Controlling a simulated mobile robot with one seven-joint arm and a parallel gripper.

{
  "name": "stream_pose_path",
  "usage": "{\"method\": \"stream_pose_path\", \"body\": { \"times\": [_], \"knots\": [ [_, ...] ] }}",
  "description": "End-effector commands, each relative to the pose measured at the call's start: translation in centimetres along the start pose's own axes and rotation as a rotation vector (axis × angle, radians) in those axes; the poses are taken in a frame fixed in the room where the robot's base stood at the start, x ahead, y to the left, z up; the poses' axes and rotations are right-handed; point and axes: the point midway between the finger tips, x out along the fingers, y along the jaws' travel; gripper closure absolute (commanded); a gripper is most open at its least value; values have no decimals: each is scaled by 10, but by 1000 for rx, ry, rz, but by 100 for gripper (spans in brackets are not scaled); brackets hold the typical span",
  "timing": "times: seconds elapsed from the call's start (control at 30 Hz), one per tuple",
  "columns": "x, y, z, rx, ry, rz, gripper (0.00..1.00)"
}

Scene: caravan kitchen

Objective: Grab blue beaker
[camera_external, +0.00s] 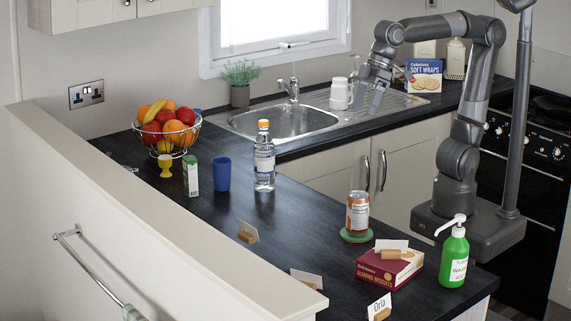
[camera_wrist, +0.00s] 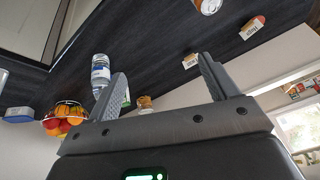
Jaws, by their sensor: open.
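The blue beaker (camera_external: 221,173) stands upright on the dark worktop, between a small green-and-white carton (camera_external: 190,176) and a clear water bottle (camera_external: 264,157). The bottle (camera_wrist: 100,72) shows there beside the left finger.
A can (camera_external: 357,212), biscuit box (camera_external: 390,266) and green pump bottle (camera_external: 454,258) stand on the near worktop. The sink (camera_external: 284,120) lies behind. A raised ledge (camera_external: 130,190) borders the worktop.

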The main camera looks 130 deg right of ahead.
Motion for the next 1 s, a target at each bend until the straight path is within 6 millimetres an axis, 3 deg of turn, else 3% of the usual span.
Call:
{"method": "stream_pose_path", "body": {
  "times": [0.03, 0.2, 0.5, 0.8, 1.0],
  "knots": [
    [5, 8, -21, 50, -8, 15, 21],
    [20, 36, -82, 212, -20, 67, 21],
    [61, 103, -176, 478, -20, 193, 21],
    [110, 175, -243, 692, 6, 342, 21],
    [133, 204, -265, 768, 21, 411, 21]
  ]
}}
